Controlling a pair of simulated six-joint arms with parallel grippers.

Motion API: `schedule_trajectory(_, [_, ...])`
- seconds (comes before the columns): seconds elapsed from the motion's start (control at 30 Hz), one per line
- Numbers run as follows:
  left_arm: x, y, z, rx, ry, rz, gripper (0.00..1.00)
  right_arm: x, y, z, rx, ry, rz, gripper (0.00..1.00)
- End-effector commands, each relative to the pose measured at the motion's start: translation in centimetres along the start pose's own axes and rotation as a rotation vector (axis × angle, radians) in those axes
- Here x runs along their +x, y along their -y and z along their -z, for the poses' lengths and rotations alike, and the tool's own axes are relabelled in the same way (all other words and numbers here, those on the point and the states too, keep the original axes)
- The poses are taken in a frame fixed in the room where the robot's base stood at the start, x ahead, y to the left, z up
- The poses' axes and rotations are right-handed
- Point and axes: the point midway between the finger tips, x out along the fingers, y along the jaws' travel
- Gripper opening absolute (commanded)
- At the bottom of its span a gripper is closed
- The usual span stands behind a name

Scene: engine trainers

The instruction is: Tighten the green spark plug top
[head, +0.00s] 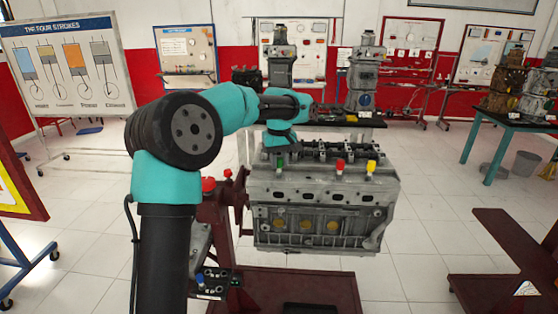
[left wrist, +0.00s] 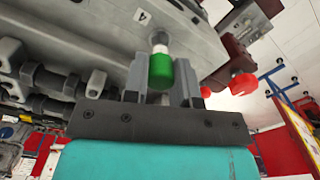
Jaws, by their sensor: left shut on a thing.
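The green spark plug top (head: 280,163) sits at the left end of the near side of the grey engine block (head: 310,190). In the left wrist view, the green top (left wrist: 160,70) has a pale, metallic part beyond it that meets the block beside a "4" label. My left gripper (left wrist: 160,88) is shut on the green top, with one finger on each side. In the head view my left gripper (head: 281,154) reaches it from above, and its fingers are small and partly hidden. My right gripper is in neither view.
A red top (head: 340,166) and a yellow top (head: 372,166) stand further right along the block. A dark red stand (head: 220,220) with red knobs (head: 208,185) holds the block's left end. A dark red bench (head: 515,250) is at the right. Floor between is clear.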

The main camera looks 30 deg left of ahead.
Motion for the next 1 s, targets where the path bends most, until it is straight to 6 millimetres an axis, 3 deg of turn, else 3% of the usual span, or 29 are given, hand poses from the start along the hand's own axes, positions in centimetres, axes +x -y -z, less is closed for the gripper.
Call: schedule_trajectory(1.0, [-0.02, -0.06, -0.03, 0.963, 0.0, 0.0, 0.02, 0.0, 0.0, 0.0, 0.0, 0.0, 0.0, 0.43])
